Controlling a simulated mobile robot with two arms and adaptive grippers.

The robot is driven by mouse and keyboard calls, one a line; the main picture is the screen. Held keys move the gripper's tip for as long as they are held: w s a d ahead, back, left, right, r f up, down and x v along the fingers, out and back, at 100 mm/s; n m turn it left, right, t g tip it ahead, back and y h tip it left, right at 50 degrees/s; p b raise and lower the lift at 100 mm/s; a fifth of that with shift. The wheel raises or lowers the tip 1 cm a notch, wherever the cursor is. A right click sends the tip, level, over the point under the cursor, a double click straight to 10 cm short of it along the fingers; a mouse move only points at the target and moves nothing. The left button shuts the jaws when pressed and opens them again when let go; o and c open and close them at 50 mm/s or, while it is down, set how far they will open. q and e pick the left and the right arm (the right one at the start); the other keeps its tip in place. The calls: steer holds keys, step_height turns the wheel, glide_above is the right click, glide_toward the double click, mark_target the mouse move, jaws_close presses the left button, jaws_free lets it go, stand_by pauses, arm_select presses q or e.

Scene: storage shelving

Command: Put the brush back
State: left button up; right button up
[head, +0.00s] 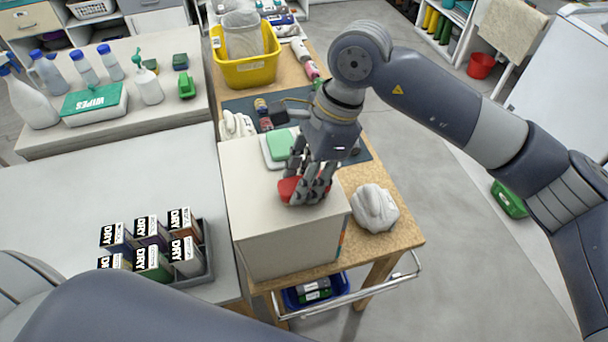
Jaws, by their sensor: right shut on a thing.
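My right gripper (313,190) reaches down from above, over the top of a large beige box (270,215). Its fingers are shut on a red object (289,188) at the top of the box. The fingers cover much of the red object, and I cannot clearly make out whether it is the brush. I cannot tell whether it touches the box top. My left gripper is out of view.
A yellow bin (243,72) stands further back. A tray (209,262) of DRY boxes is at left.

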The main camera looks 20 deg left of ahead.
steer(key=shift+f, duration=0.2)
steer(key=o, duration=1)
steer(key=shift+r, duration=0.1)
steer(key=shift+o, duration=0.2)
steer(key=shift+r, duration=0.1)
steer(key=b+v, duration=0.2)
steer(key=v, duration=1)
